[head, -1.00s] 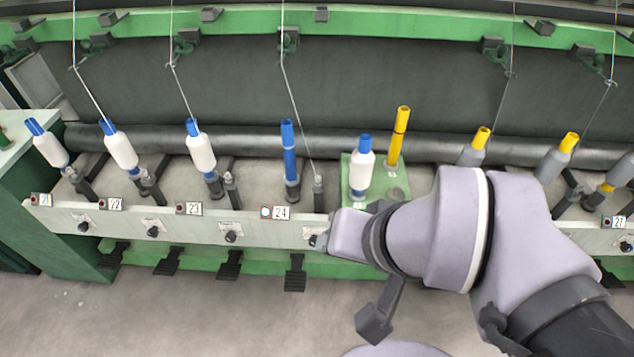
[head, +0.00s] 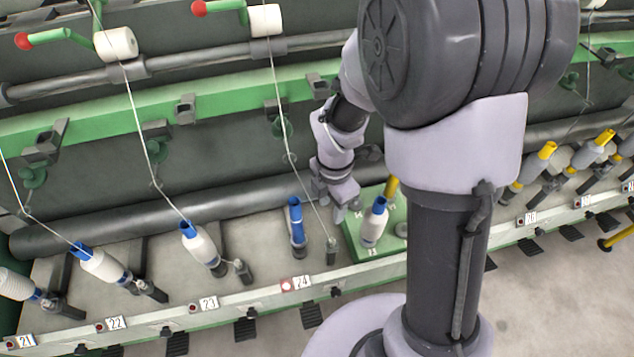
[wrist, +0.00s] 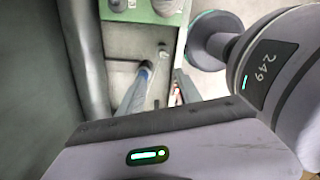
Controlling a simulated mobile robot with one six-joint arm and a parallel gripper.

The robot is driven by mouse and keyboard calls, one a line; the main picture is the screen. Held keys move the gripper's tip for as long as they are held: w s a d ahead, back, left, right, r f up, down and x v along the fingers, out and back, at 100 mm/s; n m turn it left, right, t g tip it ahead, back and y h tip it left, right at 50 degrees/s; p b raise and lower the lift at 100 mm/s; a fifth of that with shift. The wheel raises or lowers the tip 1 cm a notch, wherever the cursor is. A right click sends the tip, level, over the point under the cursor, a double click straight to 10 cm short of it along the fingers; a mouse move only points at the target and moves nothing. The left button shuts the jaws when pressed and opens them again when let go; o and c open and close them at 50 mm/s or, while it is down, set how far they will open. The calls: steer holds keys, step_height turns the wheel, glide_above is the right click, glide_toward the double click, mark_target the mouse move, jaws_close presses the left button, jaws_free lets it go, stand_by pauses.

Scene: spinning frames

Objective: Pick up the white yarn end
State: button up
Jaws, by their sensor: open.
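The white yarn (head: 288,150) comes down from a white roll and slants to the top of a small dark post (head: 331,252) at position 24. Its lower end shows by that post; I cannot make out the yarn in the wrist view. A bare blue tube (head: 296,222) stands left of the post. My gripper (head: 347,211) is open and points down, just right of the yarn and above the post, beside the green tray. In the wrist view its fingers (wrist: 162,78) are spread apart with nothing seen held between them. I cannot tell how far the tips are from the yarn.
The green tray (head: 362,252) holds a white bobbin (head: 374,222) with a blue top and a yellow tube (head: 391,187), close to my gripper. White bobbins (head: 200,245) with their own yarns stand to the left. A dark roller (head: 130,222) runs behind the row.

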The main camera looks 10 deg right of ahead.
steer(key=b, duration=0.4)
glide_above(333, 239)
steer(key=f, duration=1)
steer(key=shift+s+a+f, duration=0.1)
steer(key=shift+a+f, duration=0.15)
steer(key=f+b, duration=0.3)
steer(key=f, duration=0.2)
steer(key=shift+d+f+b, duration=0.15)
steer(key=shift+d+b, duration=0.05)
steer(key=shift+b, duration=0.1)
jaws_close()
